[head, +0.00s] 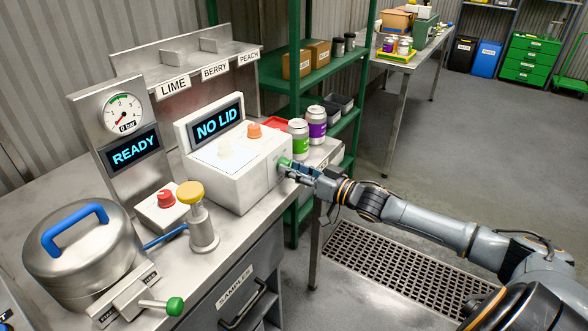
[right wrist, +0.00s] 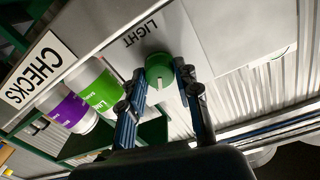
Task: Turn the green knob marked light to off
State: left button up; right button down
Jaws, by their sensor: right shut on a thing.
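The green knob (right wrist: 160,72) is on the side face of a white machine, below the word LIGHT, which appears upside down in the right wrist view. A pale pointer line shows on the knob. In the head view the knob (head: 285,163) is small and partly covered by my gripper. My right gripper (right wrist: 158,82) has its two fingers on either side of the knob and is shut on it. The right gripper (head: 291,169) also shows in the head view at the machine's right side. The white machine (head: 225,180) has a display reading NO LID. My left gripper is not in view.
A green-labelled can (head: 298,140) and a purple-labelled can (head: 316,122) stand close behind my gripper. An orange knob (head: 254,131) is on the machine's top. A yellow-topped post (head: 203,220) and a metal pot (head: 85,255) stand at the front left.

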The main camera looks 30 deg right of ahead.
jog(key=n+p, duration=0.1)
jog(key=n, duration=1)
jog(key=shift+n, duration=0.3)
dwell(0.5)
jog(key=c, duration=1)
grip_release()
jog(key=shift+o, duration=0.2)
jog(key=shift+d, duration=0.1)
jog(key=v, duration=1.2)
jog(key=shift+f, duration=0.2)
jog(key=shift+w, duration=0.1)
